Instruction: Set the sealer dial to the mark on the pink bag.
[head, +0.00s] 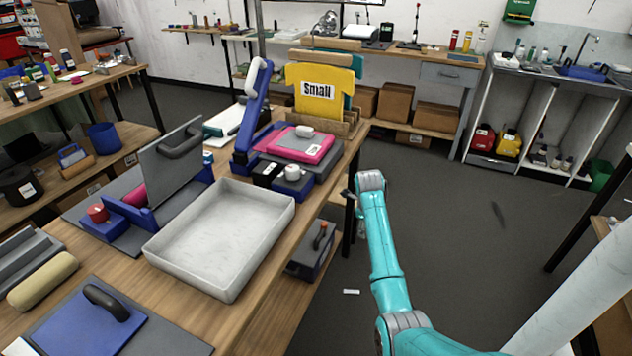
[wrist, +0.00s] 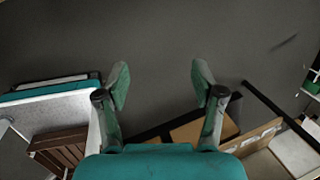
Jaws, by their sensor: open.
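A pink bag (head: 318,149) lies flat on the grey bed of a blue press-like machine, which I take for the sealer (head: 243,150), with its lever arm raised. A white piece lies on the bag; any mark is too small to read. A white round knob (head: 292,172), possibly the dial, sits on the machine's front; its setting cannot be read. My gripper (head: 348,194) is right of the machine, beyond the table edge and apart from the knob. In the wrist view my gripper (wrist: 160,82) is open and empty above the floor.
A pale tray (head: 222,235) stands on the table in front of the sealer. A second press with a red knob (head: 97,212) is left of it. A yellow shirt-shaped "Small" sign (head: 318,104) stands behind. A toolbox (head: 311,252) sits on the lower shelf.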

